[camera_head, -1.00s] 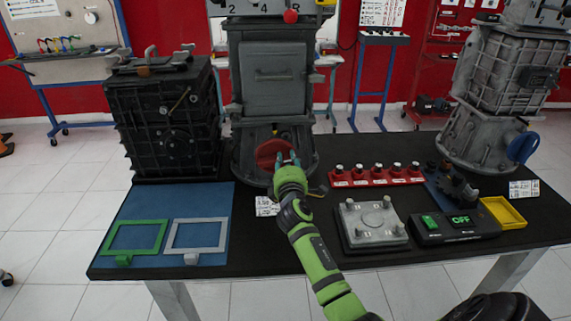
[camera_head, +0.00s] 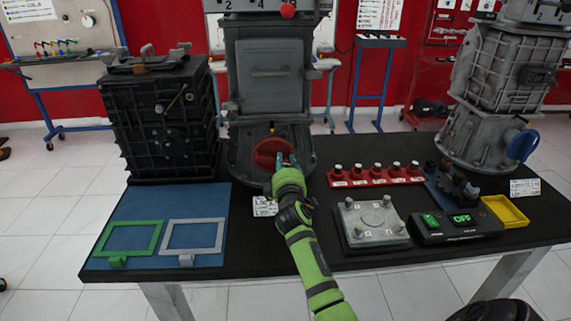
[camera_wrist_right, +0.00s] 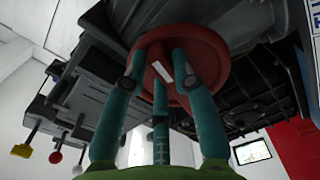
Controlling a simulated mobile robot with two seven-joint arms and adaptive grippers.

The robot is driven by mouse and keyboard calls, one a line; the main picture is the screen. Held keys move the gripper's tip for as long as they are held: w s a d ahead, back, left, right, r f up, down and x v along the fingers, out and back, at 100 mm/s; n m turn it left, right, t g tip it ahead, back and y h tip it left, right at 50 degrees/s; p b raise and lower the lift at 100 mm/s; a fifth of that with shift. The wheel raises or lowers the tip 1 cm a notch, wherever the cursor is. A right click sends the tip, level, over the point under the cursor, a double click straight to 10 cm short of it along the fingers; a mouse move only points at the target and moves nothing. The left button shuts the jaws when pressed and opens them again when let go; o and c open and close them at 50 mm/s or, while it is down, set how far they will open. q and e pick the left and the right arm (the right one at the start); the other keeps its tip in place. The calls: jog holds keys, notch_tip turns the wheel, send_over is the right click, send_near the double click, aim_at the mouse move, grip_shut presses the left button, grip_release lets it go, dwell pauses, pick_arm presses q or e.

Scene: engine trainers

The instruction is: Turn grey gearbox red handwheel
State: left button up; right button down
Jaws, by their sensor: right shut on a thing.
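The red handwheel (camera_head: 271,152) sits low on the front of the grey gearbox (camera_head: 268,80), which stands at the back middle of the table. My right gripper (camera_head: 283,162) is at the lower right part of the wheel in the head view. In the right wrist view the teal fingers of my right gripper (camera_wrist_right: 165,75) are shut on the red handwheel (camera_wrist_right: 205,45), and a white mark shows on the wheel between them. The fingers hide part of the wheel. My left gripper is not in view.
A black gearbox (camera_head: 160,120) stands to the left and another grey gearbox with a blue wheel (camera_head: 522,146) to the right. A red block with several knobs (camera_head: 375,177), a grey plate (camera_head: 371,226) and a black switch box (camera_head: 457,226) lie right of my arm. A blue mat (camera_head: 205,198) lies left.

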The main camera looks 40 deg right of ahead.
jog(key=c, duration=1)
grip_release()
jog(key=shift+s, duration=0.1)
jog(key=v, duration=1.2)
jog(key=shift+f, duration=0.1)
